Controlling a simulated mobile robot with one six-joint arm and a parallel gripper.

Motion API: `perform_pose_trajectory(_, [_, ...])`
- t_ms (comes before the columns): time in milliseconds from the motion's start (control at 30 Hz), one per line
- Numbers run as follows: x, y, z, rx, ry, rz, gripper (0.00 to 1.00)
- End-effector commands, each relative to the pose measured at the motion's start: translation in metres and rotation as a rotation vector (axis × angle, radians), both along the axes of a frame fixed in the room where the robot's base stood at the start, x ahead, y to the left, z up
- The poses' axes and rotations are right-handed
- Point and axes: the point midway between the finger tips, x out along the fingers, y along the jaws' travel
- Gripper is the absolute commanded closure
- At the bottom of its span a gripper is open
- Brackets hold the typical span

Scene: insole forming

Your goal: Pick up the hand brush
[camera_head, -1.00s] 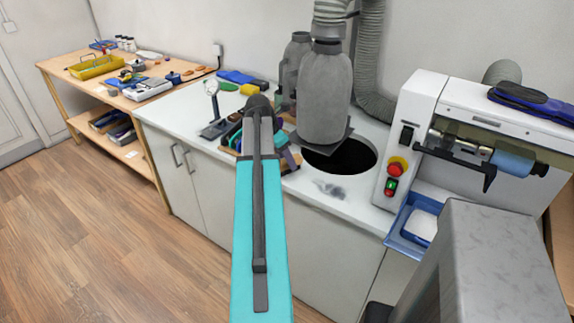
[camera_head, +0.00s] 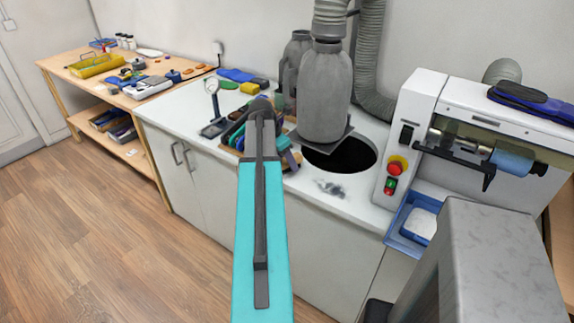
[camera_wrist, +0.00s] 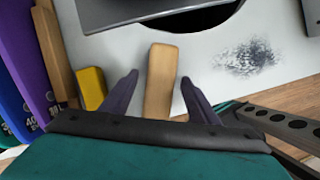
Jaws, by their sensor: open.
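A light wooden bar (camera_wrist: 161,60), which looks like the hand brush, lies on the white counter in the wrist view. No bristles show, and its lower end is hidden by my gripper body. My gripper (camera_wrist: 159,78) is open, with one dark finger on each side of the bar and a gap on both sides. I cannot tell whether the fingers reach down to its height. In the head view my arm hides much of this spot, and I cannot make out the brush.
A yellow block (camera_wrist: 92,88) lies just left of the fingers, beside a wooden rack with coloured pieces (camera_wrist: 30,45). A grey plate and a round dark hole (camera_head: 352,158) lie beyond. Grey dust (camera_wrist: 245,58) is on the counter to the right. The sanding machine (camera_head: 425,110) stands further right.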

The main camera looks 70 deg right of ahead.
Motion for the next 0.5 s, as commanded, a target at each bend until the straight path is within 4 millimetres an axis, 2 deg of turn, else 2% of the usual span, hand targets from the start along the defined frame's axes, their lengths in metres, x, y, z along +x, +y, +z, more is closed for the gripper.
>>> perform_pose_trajectory(500, [-0.0001, 0.0002, -0.0042, 0.001, 0.001, 0.0, 0.45])
